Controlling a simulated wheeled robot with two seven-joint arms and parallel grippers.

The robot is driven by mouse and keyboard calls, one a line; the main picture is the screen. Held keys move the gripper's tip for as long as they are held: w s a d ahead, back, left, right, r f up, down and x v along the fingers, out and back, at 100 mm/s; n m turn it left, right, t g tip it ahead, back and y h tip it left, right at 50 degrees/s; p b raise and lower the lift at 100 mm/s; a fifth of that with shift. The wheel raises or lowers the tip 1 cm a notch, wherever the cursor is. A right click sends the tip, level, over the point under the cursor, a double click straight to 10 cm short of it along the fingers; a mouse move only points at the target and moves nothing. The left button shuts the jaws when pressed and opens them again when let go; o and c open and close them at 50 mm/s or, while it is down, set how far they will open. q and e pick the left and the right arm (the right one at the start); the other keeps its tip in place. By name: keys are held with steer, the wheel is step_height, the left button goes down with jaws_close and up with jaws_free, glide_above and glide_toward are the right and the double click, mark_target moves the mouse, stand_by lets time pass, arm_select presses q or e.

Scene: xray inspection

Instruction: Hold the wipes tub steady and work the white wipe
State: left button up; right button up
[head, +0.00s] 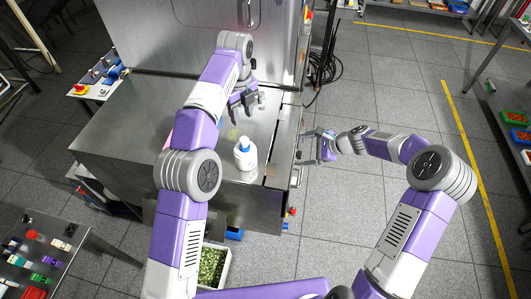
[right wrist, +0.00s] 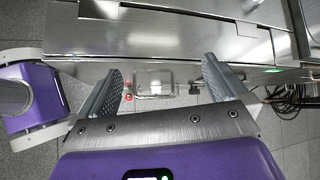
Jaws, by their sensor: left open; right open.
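I cannot make out the wipes tub or the white wipe for certain; my left arm covers part of the steel table in the head view. My left gripper (head: 243,106) is open above the far part of the table, with its fingers pointing down. A small pale object (head: 261,98) shows right beside its fingers, too small to identify. My right gripper (head: 312,145) is open and empty, just off the table's right edge. In the right wrist view its two fingers (right wrist: 163,88) are spread wide, with nothing held between them.
A pink edge (head: 167,141) shows behind my left arm. A steel cabinet (head: 175,40) stands at the back. Black cables (head: 323,68) hang beside it.

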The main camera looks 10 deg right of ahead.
mark_target(246, 157)
steer(key=a+g+y, duration=0.1)
steer(key=a, duration=0.4)
steer(key=a+g+y, duration=0.1)
steer(key=a+y, duration=0.1)
steer(key=a, duration=0.3)
steer(key=a+m+g+y, duration=0.1)
steer(key=a+y, duration=0.1)
steer(key=a, duration=0.3)
steer(key=shift+s+a, duration=0.1)
steer(key=x, duration=0.7)
steer(key=shift+a, duration=0.25)
steer(key=c, duration=0.9)
steer(key=shift+o, duration=0.2)
